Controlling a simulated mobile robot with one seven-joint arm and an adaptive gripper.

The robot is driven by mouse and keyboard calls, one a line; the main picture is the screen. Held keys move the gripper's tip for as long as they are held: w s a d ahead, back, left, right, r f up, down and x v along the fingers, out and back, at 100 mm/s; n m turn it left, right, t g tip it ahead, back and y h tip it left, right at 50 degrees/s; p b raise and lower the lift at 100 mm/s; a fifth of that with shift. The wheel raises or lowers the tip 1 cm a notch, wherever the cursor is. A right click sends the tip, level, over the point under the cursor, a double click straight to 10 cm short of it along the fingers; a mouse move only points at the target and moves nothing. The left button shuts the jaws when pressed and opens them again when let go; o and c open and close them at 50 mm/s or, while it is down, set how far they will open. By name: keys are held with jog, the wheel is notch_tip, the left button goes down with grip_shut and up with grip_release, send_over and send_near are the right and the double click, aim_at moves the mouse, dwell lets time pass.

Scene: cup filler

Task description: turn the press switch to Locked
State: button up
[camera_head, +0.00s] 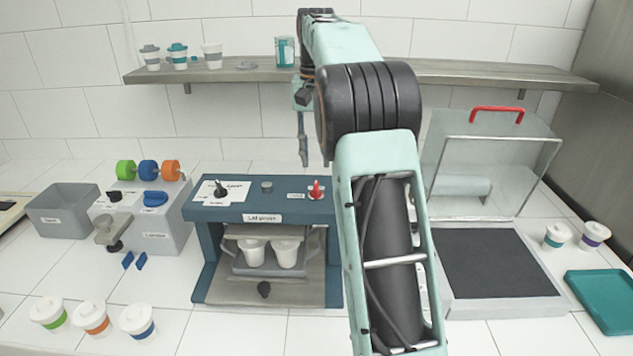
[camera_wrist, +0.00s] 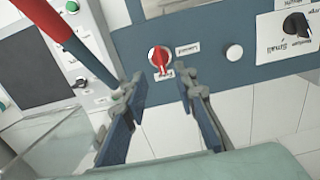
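The press (camera_head: 262,216) is a blue frame with a control panel on its top. Its red switch (camera_head: 317,190) is at the panel's right end in the head view, with a small white label (camera_head: 296,196) to its left. In the wrist view, the red switch (camera_wrist: 158,57) is upright on the panel, with one label beside it and one below. The label wording is too small to read surely. My gripper (camera_wrist: 160,88) is open and empty, with its fingertips on either side of the switch in that picture, apart from it. In the head view, my gripper hangs above the panel, partly behind my arm.
Two white cups (camera_head: 268,252) stand inside the press. A black knob (camera_head: 221,190) is at the panel's left end. A clear cover with a red handle (camera_head: 497,112) stands open at right. A shelf (camera_head: 240,72) is behind my arm. Lidded cups (camera_head: 96,319) stand front left.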

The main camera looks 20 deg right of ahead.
aim_at(316, 185)
notch_tip(316, 185, down, 7)
jog(key=shift+f, duration=0.15)
jog(key=shift+c, duration=0.6)
grip_shut()
